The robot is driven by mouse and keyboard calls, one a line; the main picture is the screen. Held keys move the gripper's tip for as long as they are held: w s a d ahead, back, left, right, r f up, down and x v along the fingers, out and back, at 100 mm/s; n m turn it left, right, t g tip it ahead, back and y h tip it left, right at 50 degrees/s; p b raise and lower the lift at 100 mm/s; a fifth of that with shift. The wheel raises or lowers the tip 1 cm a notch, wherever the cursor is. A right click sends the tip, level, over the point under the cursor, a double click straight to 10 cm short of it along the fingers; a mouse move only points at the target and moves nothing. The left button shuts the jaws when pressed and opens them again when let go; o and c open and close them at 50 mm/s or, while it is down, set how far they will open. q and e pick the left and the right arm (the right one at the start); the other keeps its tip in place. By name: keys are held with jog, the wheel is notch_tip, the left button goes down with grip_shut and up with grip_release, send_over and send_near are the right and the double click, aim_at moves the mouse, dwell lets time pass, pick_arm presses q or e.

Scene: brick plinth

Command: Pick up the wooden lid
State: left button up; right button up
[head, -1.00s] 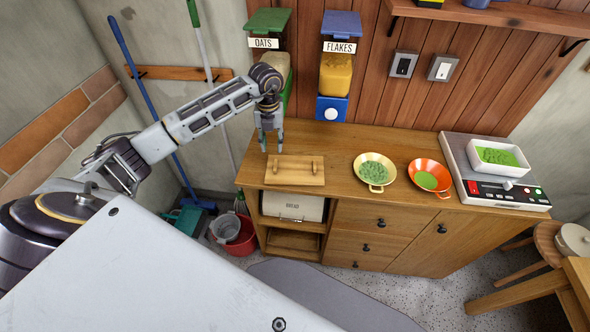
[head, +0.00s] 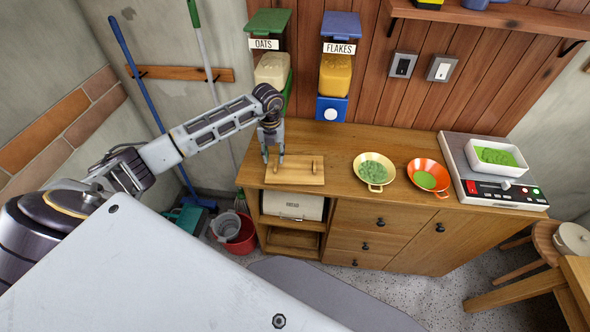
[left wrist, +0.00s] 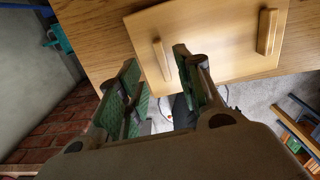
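The wooden lid (head: 306,172) is a pale flat board with a raised bar handle near each end, lying on the left end of the wooden counter. My left gripper (head: 273,161) is pointing down at the lid's left end, fingers apart. In the left wrist view, the lid (left wrist: 215,42) shows both handles, and the near handle (left wrist: 160,60) appears between the open fingers of my left gripper (left wrist: 156,62). I cannot tell whether the fingers touch it. The left handle is mostly hidden by the fingers in the head view. My right gripper is not in view.
A cream pan (head: 373,171) and an orange pan (head: 430,176) stand right of the lid, with a scale (head: 500,188) beyond. The oats dispenser (head: 272,68) and flakes dispenser (head: 335,76) hang behind. A bread bin (head: 292,206) sits below.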

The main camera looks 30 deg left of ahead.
aim_at(275, 164)
pick_arm(q)
jog(key=shift+d+f+p, duration=0.2)
jog(key=shift+f+p, duration=0.55)
jog(key=shift+f, duration=1.65)
grip_shut()
